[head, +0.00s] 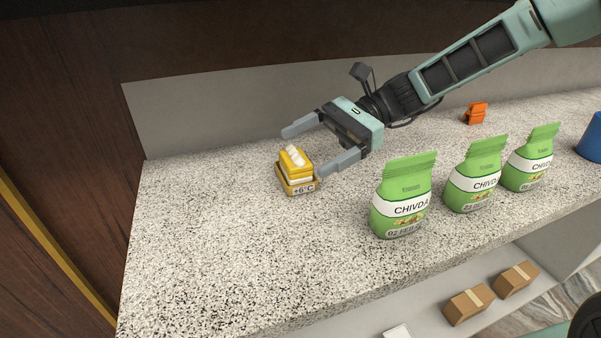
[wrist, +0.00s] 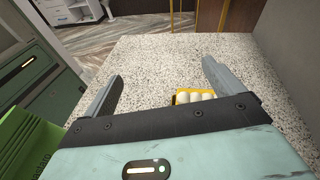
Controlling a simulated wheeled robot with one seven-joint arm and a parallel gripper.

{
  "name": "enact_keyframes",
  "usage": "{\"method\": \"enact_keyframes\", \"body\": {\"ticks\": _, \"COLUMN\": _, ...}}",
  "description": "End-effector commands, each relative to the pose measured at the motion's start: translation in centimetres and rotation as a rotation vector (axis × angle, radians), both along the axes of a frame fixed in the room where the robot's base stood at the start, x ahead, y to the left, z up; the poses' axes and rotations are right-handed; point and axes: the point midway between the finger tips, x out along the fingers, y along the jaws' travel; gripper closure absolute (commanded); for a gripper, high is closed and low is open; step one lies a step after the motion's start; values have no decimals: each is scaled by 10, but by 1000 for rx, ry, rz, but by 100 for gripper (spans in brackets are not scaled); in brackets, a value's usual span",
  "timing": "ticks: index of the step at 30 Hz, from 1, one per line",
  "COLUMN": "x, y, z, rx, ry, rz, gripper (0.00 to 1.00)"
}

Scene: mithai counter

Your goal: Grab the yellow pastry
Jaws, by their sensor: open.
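The yellow pastry (head: 294,161) is a small yellow block with white topping. It sits in a yellow holder (head: 301,187) with a "+6°C" label, on the speckled counter. My gripper (head: 301,152) is open, with its two fingers spread on either side of the pastry in the head view. In the wrist view the pastry (wrist: 196,96) shows between the fingers, nearer the right finger, its lower part hidden by the gripper body. I cannot tell whether a finger touches it.
Several green CHIVDA bags (head: 403,197) stand right of the pastry, the nearest close to my gripper. An orange object (head: 476,113) and a blue object (head: 591,138) are farther right. The counter (head: 200,230) is clear to the left and front. Boxes (head: 467,304) lie on a lower shelf.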

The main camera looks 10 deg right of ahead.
Motion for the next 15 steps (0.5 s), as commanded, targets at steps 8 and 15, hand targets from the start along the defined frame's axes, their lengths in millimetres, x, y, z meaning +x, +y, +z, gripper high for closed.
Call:
{"method": "enact_keyframes", "body": {"ticks": 8, "x": 56, "y": -44, "z": 17, "rx": 200, "ry": 174, "rz": -173, "gripper": 7}}
{"method": "enact_keyframes", "body": {"ticks": 15, "x": 57, "y": -44, "z": -23, "rx": 203, "ry": 183, "rz": -175, "gripper": 7}}
